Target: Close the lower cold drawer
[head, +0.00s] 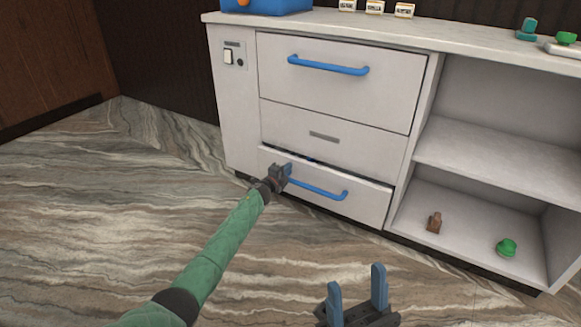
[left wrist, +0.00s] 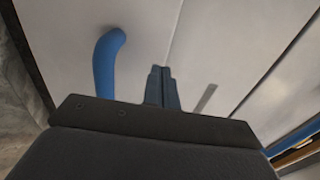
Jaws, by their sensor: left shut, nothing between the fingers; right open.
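The lower cold drawer (head: 364,204) has a pale front and a blue bar handle (head: 322,190). It stands slightly out from the cabinet, with a narrow dark gap along its top edge. My left gripper (head: 287,172) is shut and empty at the drawer front, by the handle's left end. In the left wrist view its fingertips (left wrist: 162,75) lie close to the panel seam, beside the blue handle (left wrist: 105,65). I cannot tell whether they touch the front. My right gripper (head: 357,290) is open and empty, low in the foreground, away from the cabinet.
The upper drawer (head: 330,90) with its blue handle is flush above a middle panel (head: 350,150). Open shelves (head: 500,170) at right hold a brown bottle (head: 434,222) and a green item (head: 506,247). A blue container (head: 265,6) stands on the countertop. The marbled floor in front is clear.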

